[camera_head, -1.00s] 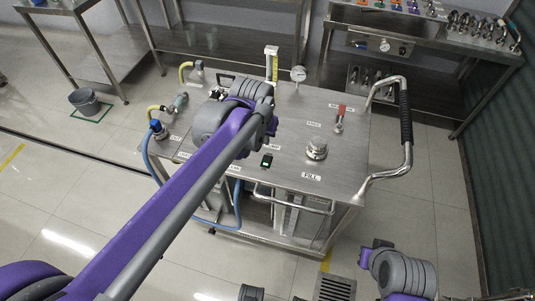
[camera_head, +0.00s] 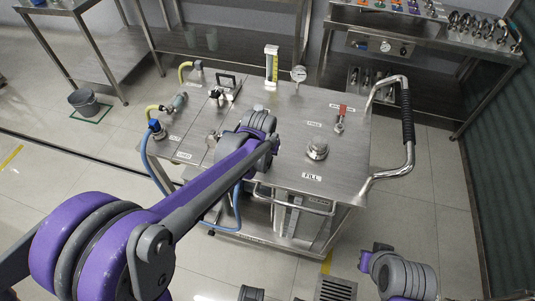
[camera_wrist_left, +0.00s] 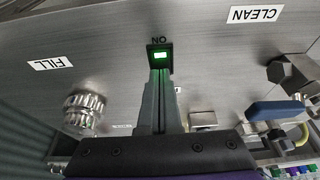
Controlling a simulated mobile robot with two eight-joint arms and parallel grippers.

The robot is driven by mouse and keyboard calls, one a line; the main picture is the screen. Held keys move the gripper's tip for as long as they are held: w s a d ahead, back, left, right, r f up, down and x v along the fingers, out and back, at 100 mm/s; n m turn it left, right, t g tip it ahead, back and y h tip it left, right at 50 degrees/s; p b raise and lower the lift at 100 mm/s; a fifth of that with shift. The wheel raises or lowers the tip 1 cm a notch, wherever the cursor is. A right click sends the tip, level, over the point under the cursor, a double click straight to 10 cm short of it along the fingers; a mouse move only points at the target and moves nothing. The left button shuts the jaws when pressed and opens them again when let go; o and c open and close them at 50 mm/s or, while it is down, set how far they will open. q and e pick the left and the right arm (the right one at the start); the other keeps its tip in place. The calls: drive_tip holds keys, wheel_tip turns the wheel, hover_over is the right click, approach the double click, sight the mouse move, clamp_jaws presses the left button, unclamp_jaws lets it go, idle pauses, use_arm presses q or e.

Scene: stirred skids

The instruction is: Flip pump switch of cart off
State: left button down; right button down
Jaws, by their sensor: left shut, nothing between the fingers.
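The steel cart (camera_head: 345,165) stands in the middle of the head view. In the left wrist view, the pump switch (camera_wrist_left: 160,55) is a small black-framed rocker lit green, with an ON label beside it. My left gripper (camera_wrist_left: 159,73) is shut and empty, its tips right at the switch's near edge; I cannot tell whether they touch it. In the head view my left arm hides both the gripper and the switch. Part of my right arm shows at the lower right of the head view, but its fingers are not seen.
The cart top carries a round FILL cap (camera_head: 317,149), a red-handled valve (camera_head: 341,112), a pressure gauge (camera_head: 298,74) and a sight gauge (camera_head: 271,64). A bent push handle (camera_head: 407,120) sticks out at the right. A blue hose (camera_head: 150,165) hangs at the left.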

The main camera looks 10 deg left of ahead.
use_arm(q)
drive_tip(key=shift+w+f+b, duration=0.15)
drive_tip(key=shift+f+b, duration=0.15)
drive_tip(key=shift+f, duration=0.05)
drive_tip(key=shift+r, duration=0.15)
drive_tip(key=shift+s, duration=1)
